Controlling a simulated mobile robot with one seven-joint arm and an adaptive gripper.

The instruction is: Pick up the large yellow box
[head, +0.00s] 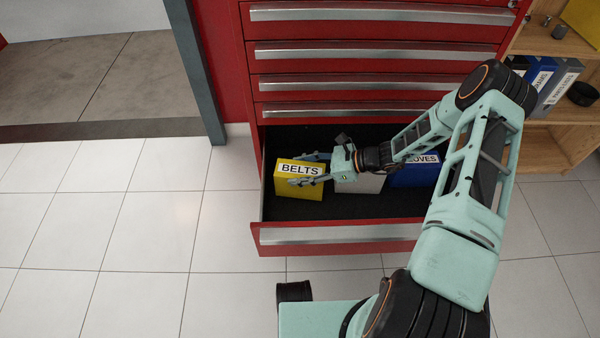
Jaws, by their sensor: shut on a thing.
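The large yellow box (297,192), labelled BELTS, stands upright at the left end of an open red drawer (340,250). My gripper (308,169) reaches in from the right, with its fingers on the box's far and near sides near its top. It is shut on the box. The box appears to be still inside the drawer; its bottom edge is hidden from clear view, so I cannot tell whether it touches the drawer floor.
A white or grey box (362,184) and a blue box (413,175) stand in the same drawer to the right, partly behind my arm. Shut drawers (375,55) rise above. A wooden shelf (550,125) with binders (545,78) is at right. Tiled floor is clear at left.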

